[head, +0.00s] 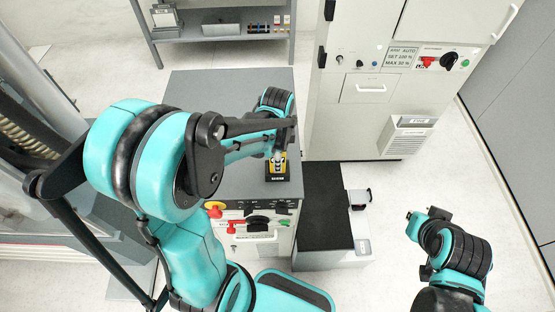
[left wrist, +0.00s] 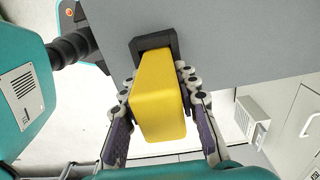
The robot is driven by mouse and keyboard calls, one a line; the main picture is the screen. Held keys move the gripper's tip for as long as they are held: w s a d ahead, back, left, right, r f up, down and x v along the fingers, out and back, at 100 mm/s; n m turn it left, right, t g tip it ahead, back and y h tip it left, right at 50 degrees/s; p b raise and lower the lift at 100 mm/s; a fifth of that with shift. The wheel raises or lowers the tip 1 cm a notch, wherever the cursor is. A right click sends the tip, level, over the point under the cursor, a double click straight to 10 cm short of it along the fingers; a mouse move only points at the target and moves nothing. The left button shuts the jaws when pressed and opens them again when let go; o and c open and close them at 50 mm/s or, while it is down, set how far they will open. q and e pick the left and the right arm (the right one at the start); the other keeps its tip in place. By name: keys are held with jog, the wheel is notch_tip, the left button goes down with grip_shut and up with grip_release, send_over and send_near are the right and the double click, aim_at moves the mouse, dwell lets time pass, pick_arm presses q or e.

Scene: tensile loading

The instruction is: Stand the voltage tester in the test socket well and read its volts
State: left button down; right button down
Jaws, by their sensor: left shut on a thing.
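The voltage tester is a yellow block. In the left wrist view the tester (left wrist: 158,95) stands between the fingers of my left gripper (left wrist: 160,108), which is shut on its sides. Its far end meets the black-rimmed test socket well (left wrist: 137,52) on the grey cabinet top; I cannot tell how deep it sits. In the head view the tester (head: 269,167) shows yellow and black below my left wrist, with the dark well (head: 277,179) at its foot. Its reading is too small to make out. My right arm shows at the lower right, but its gripper fingers do not.
A tall white cabinet (head: 350,120) with a display (head: 400,57) stands behind.

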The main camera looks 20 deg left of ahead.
pick_arm(q)
jog(key=shift+f, duration=0.15)
jog(key=c, duration=1.1)
grip_release()
jog(key=shift+c, duration=0.2)
